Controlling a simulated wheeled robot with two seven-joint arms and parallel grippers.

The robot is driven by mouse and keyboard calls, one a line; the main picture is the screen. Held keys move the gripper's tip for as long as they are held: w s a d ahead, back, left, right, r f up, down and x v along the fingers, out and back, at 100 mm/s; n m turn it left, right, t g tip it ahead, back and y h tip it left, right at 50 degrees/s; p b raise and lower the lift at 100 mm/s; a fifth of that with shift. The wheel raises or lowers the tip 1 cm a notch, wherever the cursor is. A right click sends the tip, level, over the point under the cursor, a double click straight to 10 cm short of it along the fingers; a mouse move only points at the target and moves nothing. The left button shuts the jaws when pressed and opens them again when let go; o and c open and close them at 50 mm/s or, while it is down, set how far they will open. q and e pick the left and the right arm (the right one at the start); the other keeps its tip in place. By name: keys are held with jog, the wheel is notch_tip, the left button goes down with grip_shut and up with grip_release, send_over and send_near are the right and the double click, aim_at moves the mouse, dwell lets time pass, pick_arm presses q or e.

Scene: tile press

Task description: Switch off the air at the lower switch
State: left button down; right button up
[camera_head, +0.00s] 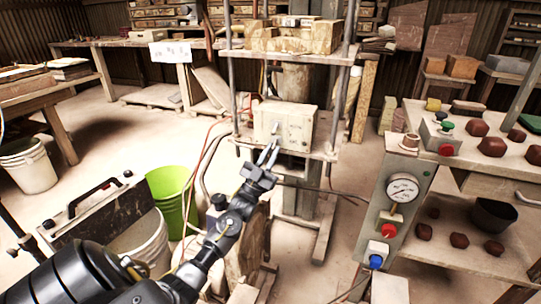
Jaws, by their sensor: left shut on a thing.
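A pale control box (296,124) sits on the press frame's shelf, with small dark switch parts on its front. My left gripper (269,151) reaches up from the lower left to the lower front of this box. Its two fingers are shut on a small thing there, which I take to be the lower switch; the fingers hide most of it. A grey panel on the right carries a round gauge (403,189), a red knob (388,230) and a blue knob (376,261). My right gripper is not in view.
A green bucket (172,190) and a white bucket (140,244) stand left of my arm. Red and dark hoses hang beside the press frame. A shelf (470,250) with reddish lumps and a dark bowl (493,215) is at right. Open floor lies at left.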

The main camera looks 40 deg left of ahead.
pick_arm(q)
jog(key=shift+r, duration=0.1)
jog(key=c, duration=1.4)
grip_release()
jog(key=shift+c, duration=0.2)
jog(key=v, duration=0.7)
jog(key=shift+s+f, duration=0.2)
jog(key=shift+f, duration=0.05)
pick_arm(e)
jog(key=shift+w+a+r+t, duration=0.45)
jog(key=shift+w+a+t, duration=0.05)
